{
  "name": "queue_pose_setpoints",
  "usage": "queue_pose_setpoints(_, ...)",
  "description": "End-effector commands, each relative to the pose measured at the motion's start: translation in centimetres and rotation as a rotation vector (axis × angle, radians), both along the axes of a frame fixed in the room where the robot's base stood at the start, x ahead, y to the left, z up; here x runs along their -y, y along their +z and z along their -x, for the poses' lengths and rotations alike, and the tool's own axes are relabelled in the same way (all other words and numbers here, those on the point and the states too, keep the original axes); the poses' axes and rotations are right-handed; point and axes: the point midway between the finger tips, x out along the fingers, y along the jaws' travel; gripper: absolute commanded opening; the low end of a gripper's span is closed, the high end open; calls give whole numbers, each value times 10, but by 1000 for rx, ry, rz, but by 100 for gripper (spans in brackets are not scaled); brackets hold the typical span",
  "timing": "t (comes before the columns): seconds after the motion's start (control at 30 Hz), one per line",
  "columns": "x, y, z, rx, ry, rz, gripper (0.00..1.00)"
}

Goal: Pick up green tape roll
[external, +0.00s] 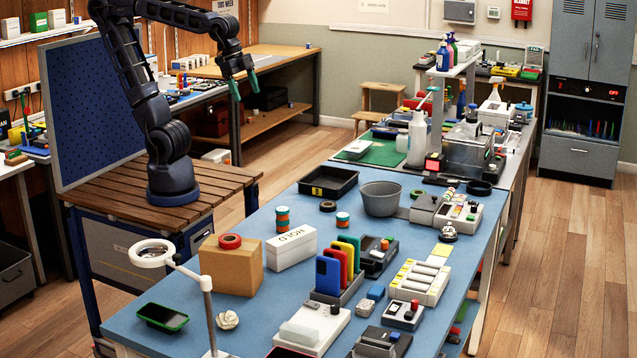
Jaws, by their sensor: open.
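My gripper (244,90) has teal fingers, open and empty. It hangs in the air at the upper middle, well above and behind the blue table (385,196). A small stack with orange and green bands (283,217) stands at the table's back left edge. A similar shorter banded piece (342,220) stands to its right. A dark flat ring (328,206) lies between them; its exact colour is hard to tell. A red tape roll (230,241) lies on the cardboard box (232,268).
A white HOLD box (291,247), a black tray (328,181) and a grey bucket (380,198) stand near the rolls. Upright coloured phones (328,275) fill a rack in front. A magnifier lamp (152,253) stands at the front left.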

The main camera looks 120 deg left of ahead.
Motion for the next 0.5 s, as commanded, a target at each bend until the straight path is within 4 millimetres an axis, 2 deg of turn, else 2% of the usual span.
queue_pose_setpoints(0.03, -5, 3, -15, -12, -9, -8, 80)
queue_pose_setpoints(0.2, -23, 13, -62, -43, -58, -37, 80)
queue_pose_setpoints(0.5, -64, 16, -146, -99, -144, -78, 80)
